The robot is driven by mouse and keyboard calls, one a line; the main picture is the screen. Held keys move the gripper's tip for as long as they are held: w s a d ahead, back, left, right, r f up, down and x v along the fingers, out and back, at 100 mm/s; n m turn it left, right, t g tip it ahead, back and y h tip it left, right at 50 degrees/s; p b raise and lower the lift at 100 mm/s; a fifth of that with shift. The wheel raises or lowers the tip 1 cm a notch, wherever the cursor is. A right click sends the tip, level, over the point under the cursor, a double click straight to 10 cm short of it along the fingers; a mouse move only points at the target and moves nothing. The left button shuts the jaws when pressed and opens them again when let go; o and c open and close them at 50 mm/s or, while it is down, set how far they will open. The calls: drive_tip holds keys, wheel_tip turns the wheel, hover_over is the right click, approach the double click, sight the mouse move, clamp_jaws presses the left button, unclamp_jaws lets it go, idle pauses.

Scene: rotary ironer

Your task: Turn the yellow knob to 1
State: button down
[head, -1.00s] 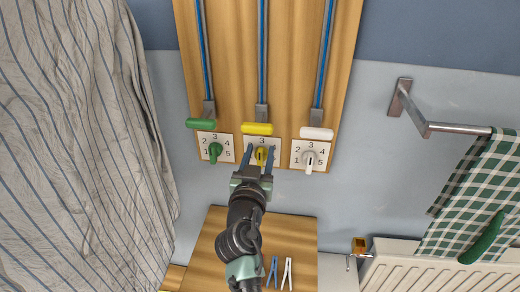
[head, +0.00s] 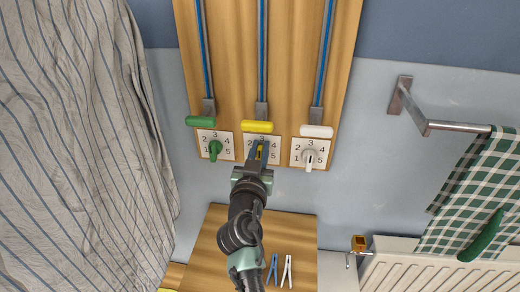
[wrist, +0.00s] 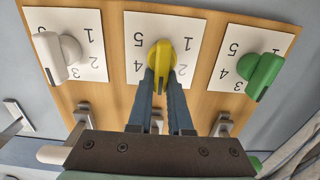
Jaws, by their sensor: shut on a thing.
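The yellow knob (head: 260,153) sits on the middle white dial plate, numbered 1 to 5, on a wooden board. It shows more clearly in the wrist view (wrist: 161,56), where the picture is upside down. My gripper (head: 259,147) comes from below and is shut on the yellow knob, one finger on each side of it. In the wrist view the two blue-grey fingers (wrist: 160,84) run up to the knob. They hide part of the knob and the lower part of its dial, so I cannot tell which number it points to.
A green knob (head: 215,148) and a white knob (head: 309,160) sit on dials close at either side. Green, yellow (head: 257,127) and white (head: 316,132) handles hang just above the dials. A wooden surface with pegs (head: 287,268) lies below.

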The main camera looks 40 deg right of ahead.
drive_tip(key=shift+f+n, duration=0.1)
drive_tip(key=shift+n, duration=0.2)
drive_tip(key=f+n, duration=0.1)
drive_tip(key=n, duration=0.6)
drive_tip(key=w+a+f+n, duration=0.1)
drive_tip(key=n, duration=0.7)
drive_tip(key=f+n, duration=0.1)
drive_tip(key=n, duration=0.7)
drive_tip(key=shift+w+a+f+p, duration=0.15)
drive_tip(key=shift+w+f+p, duration=0.1)
drive_tip(key=shift+p, duration=0.05)
drive_tip(key=shift+n, duration=0.3)
drive_tip(key=c, duration=0.8)
unclamp_jaws()
drive_tip(key=shift+c, duration=0.2)
drive_tip(key=shift+a, duration=0.1)
